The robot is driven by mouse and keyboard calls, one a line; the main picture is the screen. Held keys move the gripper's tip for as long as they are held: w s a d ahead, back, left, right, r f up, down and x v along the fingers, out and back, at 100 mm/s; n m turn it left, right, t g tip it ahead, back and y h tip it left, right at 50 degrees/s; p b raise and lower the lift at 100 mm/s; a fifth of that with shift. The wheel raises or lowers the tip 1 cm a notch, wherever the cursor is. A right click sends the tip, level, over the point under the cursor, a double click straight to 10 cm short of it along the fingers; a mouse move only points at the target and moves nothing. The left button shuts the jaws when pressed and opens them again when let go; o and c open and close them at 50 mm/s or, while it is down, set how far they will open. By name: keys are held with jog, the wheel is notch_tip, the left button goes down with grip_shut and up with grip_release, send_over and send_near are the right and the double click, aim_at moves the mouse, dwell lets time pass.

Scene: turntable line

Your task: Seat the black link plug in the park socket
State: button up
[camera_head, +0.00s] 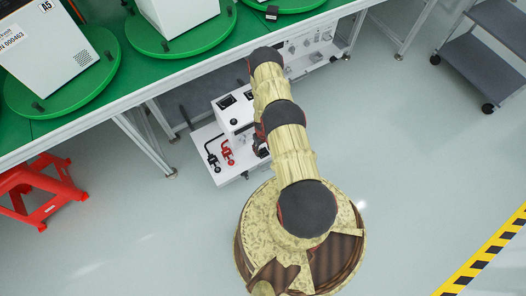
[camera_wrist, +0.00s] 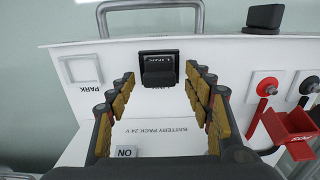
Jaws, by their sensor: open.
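The black link plug (camera_wrist: 158,70), marked LINK, stands at the far edge of the white battery pack's top panel in the wrist view. It appears set in a black surround. The park socket (camera_wrist: 82,69) is a pale square frame to its left, beside the word PARK, and looks empty. My gripper (camera_wrist: 160,78) is open, with one finger on each side of the plug and visible gaps between. I cannot tell how far above the panel the fingertips are. In the head view my arm hides most of the gripper.
Red (camera_wrist: 267,87) and black connectors with cables sit right of the plug, near a red bracket (camera_wrist: 290,128). A red stool (camera_head: 42,188) stands left.

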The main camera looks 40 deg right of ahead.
jog(key=shift+f, duration=0.5)
jog(key=shift+c, duration=0.6)
grip_shut()
